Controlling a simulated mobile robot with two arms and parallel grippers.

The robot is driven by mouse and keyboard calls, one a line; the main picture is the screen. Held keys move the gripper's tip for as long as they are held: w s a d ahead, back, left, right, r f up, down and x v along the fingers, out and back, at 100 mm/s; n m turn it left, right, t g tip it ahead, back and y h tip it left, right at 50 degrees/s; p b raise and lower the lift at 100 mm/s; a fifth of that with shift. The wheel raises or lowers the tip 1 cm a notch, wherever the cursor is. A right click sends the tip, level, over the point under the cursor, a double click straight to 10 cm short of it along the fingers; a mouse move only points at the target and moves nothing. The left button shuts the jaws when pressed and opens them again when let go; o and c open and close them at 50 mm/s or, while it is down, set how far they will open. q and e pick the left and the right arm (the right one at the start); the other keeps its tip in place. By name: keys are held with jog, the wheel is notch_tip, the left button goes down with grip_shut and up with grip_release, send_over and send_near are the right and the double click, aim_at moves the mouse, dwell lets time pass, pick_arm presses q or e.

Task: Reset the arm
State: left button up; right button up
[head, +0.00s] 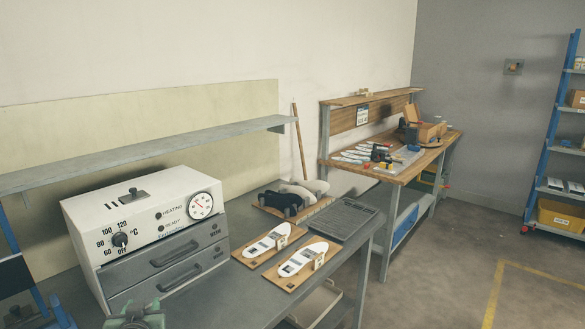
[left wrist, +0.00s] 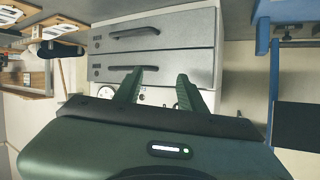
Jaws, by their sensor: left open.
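My left gripper (head: 136,316) shows at the bottom edge of the head view, in front of the white heating unit (head: 150,235) and mostly cut off by the frame. In the left wrist view its two green fingers (left wrist: 157,88) stand apart with nothing between them. They point at the heating unit's front, which appears upside down, with its grey drawers (left wrist: 150,50) shut. My right gripper is not in view.
The grey bench (head: 215,290) holds two wooden boards with white insoles (head: 267,243), dark shoe forms (head: 282,201) and a dark grey tray (head: 342,220). A grey shelf (head: 150,150) overhangs the bench. A wooden workbench (head: 425,160) stands beyond. Floor at right is open.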

pick_arm(q)
jog(key=s+d+f+m+g+h, duration=0.2)
jog(key=s+d+f+g+h, duration=0.3)
jog(key=s+f, duration=0.75)
jog(key=s+d+f+m+g, duration=0.2)
jog(key=s+d, duration=0.2)
jog(key=s, duration=0.7)
jog(key=s+d+f+m+g, duration=0.15)
jog(key=s+d, duration=0.25)
jog(key=s, duration=0.6)
notch_tip(320, 180, down, 27)
jog(key=s+g+b, duration=0.1)
jog(key=g, duration=0.1)
jog(key=s+a+f+g+b, duration=0.1)
jog(key=s+a+f, duration=0.1)
jog(key=s+f, duration=1.5)
jog(key=shift+s+a+f, duration=0.25)
jog(key=shift+a+f, duration=0.05)
jog(key=shift+f, duration=0.3)
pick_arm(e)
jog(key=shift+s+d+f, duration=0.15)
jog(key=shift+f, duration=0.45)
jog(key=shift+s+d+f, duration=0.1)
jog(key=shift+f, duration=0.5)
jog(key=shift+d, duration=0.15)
pick_arm(q)
jog(key=shift+c, duration=0.5)
